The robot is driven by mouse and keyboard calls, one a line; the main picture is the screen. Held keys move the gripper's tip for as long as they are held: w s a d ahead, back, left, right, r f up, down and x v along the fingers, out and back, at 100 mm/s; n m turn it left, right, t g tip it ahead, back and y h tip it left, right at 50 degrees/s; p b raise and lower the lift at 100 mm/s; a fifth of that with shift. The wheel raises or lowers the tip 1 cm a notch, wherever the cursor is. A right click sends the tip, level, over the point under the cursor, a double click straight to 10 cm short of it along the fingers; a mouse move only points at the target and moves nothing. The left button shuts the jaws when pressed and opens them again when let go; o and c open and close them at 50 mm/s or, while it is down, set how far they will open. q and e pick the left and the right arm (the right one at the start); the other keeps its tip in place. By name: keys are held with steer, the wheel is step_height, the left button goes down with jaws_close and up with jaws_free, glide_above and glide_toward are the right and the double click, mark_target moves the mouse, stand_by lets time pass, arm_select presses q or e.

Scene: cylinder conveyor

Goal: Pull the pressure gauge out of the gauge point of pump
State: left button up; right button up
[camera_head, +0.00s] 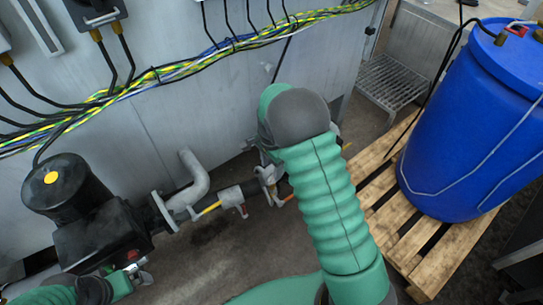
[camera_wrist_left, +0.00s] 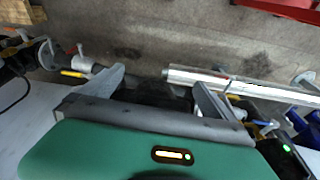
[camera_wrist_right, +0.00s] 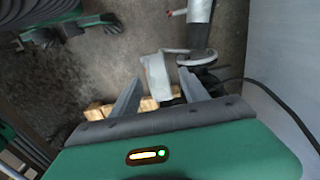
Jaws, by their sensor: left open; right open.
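The pump (camera_head: 85,215) is a black motor with a yellow disc on its cap, at the left of the head view, joined to grey pipework. I cannot make out the pressure gauge or its gauge point for certain in any view. My left gripper (camera_wrist_left: 158,88) is open, with a dark, unclear shape between and behind its fingers; in the head view its arm is low at the left, beside the pump. My right gripper (camera_wrist_right: 159,92) is open; a pale grey part (camera_wrist_right: 157,74) shows between its fingers, contact unclear. My right forearm hides much of it in the head view.
A grey pipe (camera_head: 195,180) with yellow- and red-handled valves runs along the floor. A blue barrel (camera_head: 465,125) stands on a wooden pallet (camera_head: 455,255) at the right. Cables (camera_head: 160,75) cross the cabinet wall. Floor is clear in front of the pipe.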

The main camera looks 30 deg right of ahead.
steer(key=f, duration=0.2)
steer(key=d+f, duration=0.1)
steer(key=f, duration=0.1)
steer(key=shift+f, duration=0.15)
steer(key=shift+a, duration=0.1)
steer(key=shift+a, duration=0.15)
steer(key=c, duration=0.4)
jaws_close()
stand_by(1.1)
